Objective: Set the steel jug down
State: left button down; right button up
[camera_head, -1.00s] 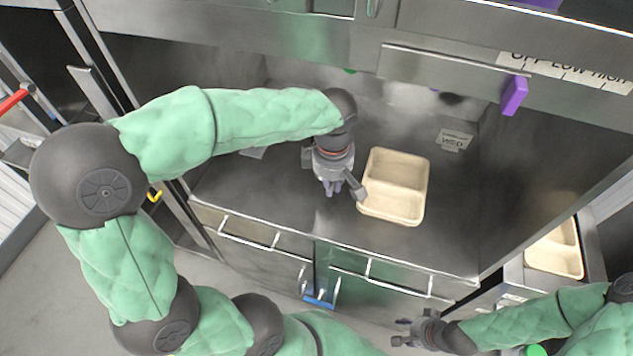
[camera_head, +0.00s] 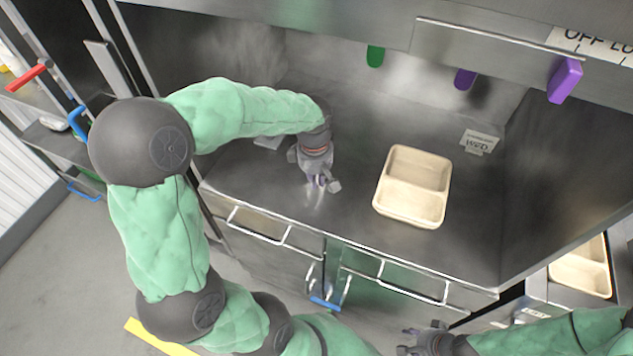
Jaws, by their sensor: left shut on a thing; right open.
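My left gripper (camera_head: 320,184) points down, shut, low over the steel counter (camera_head: 345,190), left of the beige tray. A small purple-grey shiny piece shows at its fingertips. I take it to be part of the steel jug, but no full jug outline can be made out against the steel. Whether it touches the counter I cannot tell. My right gripper (camera_head: 408,341) is open at the bottom edge of the view, in front of the counter, partly cut off.
Another beige tray (camera_head: 582,272) sits at the lower right. The counter is clear between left gripper and tray.

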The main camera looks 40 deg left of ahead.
pick_arm(q)
jog(key=shift+f, duration=0.45)
jog(key=shift+f, duration=0.15)
jog(key=c, duration=1.3)
grip_release()
jog(key=shift+r, duration=0.35)
notch_tip(320, 180, up, 12)
jog(key=p, duration=0.3)
jog(key=shift+s+f+p, duration=0.2)
jog(key=shift+s+p, duration=0.1)
